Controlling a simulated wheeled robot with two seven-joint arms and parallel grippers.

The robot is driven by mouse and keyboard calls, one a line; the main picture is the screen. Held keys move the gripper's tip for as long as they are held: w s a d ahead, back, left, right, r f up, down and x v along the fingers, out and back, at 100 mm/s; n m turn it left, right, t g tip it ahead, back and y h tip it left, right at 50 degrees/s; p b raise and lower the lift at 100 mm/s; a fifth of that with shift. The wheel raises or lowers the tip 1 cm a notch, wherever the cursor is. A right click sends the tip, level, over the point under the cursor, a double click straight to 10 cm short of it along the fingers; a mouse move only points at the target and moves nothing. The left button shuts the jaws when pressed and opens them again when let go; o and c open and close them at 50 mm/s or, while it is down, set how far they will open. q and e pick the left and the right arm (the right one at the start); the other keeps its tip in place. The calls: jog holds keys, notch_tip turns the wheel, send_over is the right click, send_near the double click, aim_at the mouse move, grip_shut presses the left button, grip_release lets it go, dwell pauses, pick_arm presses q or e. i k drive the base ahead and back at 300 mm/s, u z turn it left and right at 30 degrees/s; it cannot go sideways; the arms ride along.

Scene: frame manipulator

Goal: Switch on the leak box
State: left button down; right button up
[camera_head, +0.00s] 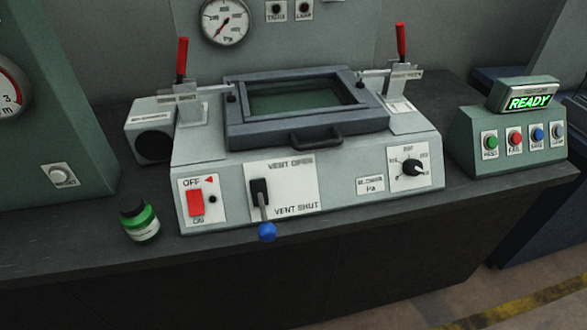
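The leak box (225,220) is a pale grey machine in the middle of the dark bench. A red power switch (195,203) sits at the left of its front, with OFF printed above and ON below. A small dark dot, perhaps an unlit lamp (212,199), is beside it. To its right a vent lever with a blue knob (267,231) points down toward VENT SHUT. A black dial (412,167) is at the right of the front. On top is a dark framed lid (310,133) with a handle, between two red-handled clamps standing upright. Neither gripper is in view.
A green bottle with a black cap (142,223) stands at the bench's front edge, left of the leak box. At right, a green button box (470,150) carries a lit READY sign (529,102). A gauge (225,20) is on the back panel. The bench (75,240) is otherwise clear in front.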

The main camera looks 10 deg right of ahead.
aim_at(196, 199)
jog(key=u, duration=0.75)
jog(key=k, duration=0.9)
jog(key=z, duration=1.05)
jog(key=i, duration=0.5)
